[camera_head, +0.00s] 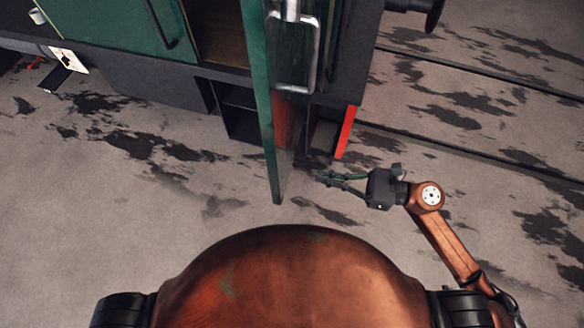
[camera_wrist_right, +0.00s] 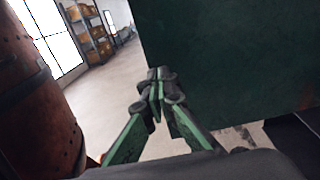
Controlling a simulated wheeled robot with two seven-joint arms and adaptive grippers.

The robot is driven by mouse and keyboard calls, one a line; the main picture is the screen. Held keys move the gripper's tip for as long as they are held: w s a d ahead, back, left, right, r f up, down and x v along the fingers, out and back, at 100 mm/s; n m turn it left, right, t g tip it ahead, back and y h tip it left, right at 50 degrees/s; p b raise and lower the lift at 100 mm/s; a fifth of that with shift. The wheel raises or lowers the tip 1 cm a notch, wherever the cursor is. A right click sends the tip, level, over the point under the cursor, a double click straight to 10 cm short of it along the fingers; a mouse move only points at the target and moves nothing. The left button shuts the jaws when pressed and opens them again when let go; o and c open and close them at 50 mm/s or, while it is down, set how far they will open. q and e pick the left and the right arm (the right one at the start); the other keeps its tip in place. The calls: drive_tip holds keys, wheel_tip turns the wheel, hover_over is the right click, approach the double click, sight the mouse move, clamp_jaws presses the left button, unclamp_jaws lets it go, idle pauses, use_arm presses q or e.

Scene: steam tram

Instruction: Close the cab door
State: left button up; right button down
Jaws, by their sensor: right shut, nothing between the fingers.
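The green cab door (camera_head: 262,110) stands open in the head view, sticking out from the tram toward me and seen nearly edge-on. A metal handle (camera_head: 312,60) shows on its right side. My right gripper (camera_head: 322,177) is shut and empty, just right of the door's near lower end. In the right wrist view the dark green door panel (camera_wrist_right: 230,60) fills the upper right, and the shut fingertips (camera_wrist_right: 157,82) overlap its left edge. I cannot tell whether they touch it. My left gripper is out of view.
The tram's green side (camera_head: 110,22) and dark lower frame (camera_head: 150,85) run along the back left. A red-edged step (camera_head: 345,132) sits right of the door. Rails (camera_head: 450,70) cross the floor at right. The stained floor (camera_head: 120,190) at left is clear.

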sight(281, 168)
drive_tip(key=p+x, duration=0.2)
drive_tip(key=x, duration=0.5)
drive_tip(key=shift+w+a+r, duration=0.1)
drive_tip(key=shift+a+r, duration=0.05)
drive_tip(key=shift+a, duration=0.15)
drive_tip(key=shift+w+a+p, duration=0.15)
drive_tip(key=shift+a+p, duration=0.15)
drive_tip(key=shift+a, duration=0.25)
